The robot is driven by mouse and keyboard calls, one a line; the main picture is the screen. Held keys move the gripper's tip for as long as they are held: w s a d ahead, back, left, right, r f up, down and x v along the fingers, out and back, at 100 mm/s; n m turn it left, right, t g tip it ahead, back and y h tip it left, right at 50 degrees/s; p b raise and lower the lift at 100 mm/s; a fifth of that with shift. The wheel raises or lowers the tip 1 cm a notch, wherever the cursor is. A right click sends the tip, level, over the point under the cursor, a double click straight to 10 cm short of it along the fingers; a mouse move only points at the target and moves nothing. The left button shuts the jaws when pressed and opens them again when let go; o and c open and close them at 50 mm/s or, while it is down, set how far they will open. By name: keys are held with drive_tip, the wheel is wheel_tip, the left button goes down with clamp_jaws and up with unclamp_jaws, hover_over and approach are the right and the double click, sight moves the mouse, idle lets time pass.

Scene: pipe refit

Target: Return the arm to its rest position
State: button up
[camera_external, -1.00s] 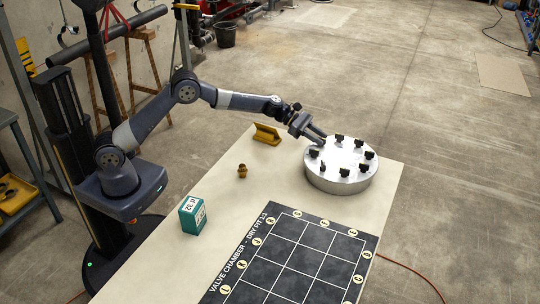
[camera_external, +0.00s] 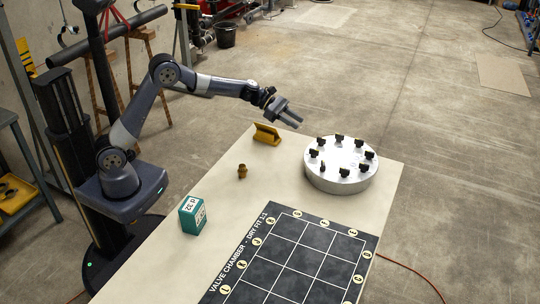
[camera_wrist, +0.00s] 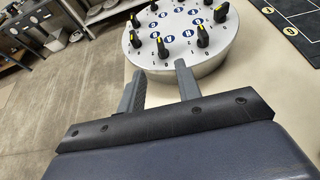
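My gripper (camera_external: 290,116) is raised above the far edge of the table, to the left of the round silver disc and apart from it. In the wrist view my gripper (camera_wrist: 160,82) shows two grey fingers spread apart with nothing between them. The round silver disc (camera_external: 338,184) stands on the table with several black knobs on its top. It also shows in the wrist view (camera_wrist: 190,68), beyond the fingertips, with yellow-marked knobs and blue round labels.
On the table (camera_external: 205,262) stand a yellow angled holder (camera_external: 266,135), a small brass fitting (camera_external: 242,171) and a green box (camera_external: 192,216). A dark gridded mat (camera_external: 290,258) lies at the front.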

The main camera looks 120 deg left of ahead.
sight(318, 137)
drive_tip(key=x, duration=1.1)
drive_tip(key=shift+f+p, duration=0.1)
drive_tip(key=shift+p, duration=0.3)
drive_tip(key=shift+s, duration=0.1)
drive_tip(key=shift+s, duration=0.1)
